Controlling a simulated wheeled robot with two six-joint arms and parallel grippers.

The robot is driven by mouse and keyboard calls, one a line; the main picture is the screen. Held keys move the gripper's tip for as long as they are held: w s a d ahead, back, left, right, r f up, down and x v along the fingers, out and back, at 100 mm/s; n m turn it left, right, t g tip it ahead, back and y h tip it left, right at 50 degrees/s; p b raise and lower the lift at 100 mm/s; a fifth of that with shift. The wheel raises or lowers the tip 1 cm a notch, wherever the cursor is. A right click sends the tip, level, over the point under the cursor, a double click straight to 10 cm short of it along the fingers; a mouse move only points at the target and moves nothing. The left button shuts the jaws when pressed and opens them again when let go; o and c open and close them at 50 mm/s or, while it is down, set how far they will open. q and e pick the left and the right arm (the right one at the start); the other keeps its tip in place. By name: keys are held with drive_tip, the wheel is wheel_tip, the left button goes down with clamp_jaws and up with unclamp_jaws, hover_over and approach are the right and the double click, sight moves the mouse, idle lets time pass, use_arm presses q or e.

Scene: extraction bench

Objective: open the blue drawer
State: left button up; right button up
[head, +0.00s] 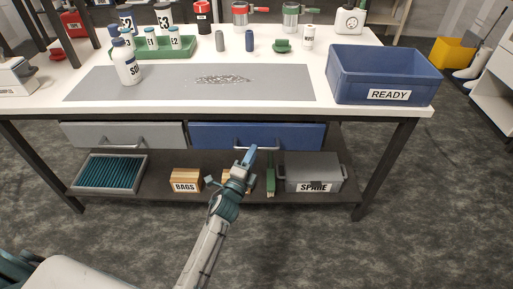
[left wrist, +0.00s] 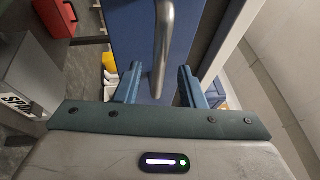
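The blue drawer (head: 300,133) sits under the bench top, right of a grey drawer, and looks shut. Its metal bar handle (head: 270,148) runs across the lower part of its front. My left gripper (head: 247,158) is at this handle and covers part of it. In the left wrist view my left gripper (left wrist: 159,82) has its two fingers apart. The bar handle (left wrist: 164,35) reaches down into the gap between them, with space visible on both sides. The blue drawer front (left wrist: 130,32) lies behind it. My right gripper is not in view.
The grey drawer (head: 125,134) is to the left. A shelf below holds a BAGS box (head: 185,180), a grey SPARE box (head: 313,172) and a tray of teal tubes (head: 110,172). A blue READY bin (head: 382,74) stands on the bench top. The floor in front is clear.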

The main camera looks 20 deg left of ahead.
use_arm(q)
drive_tip(key=shift+x, duration=1.8)
clamp_jaws()
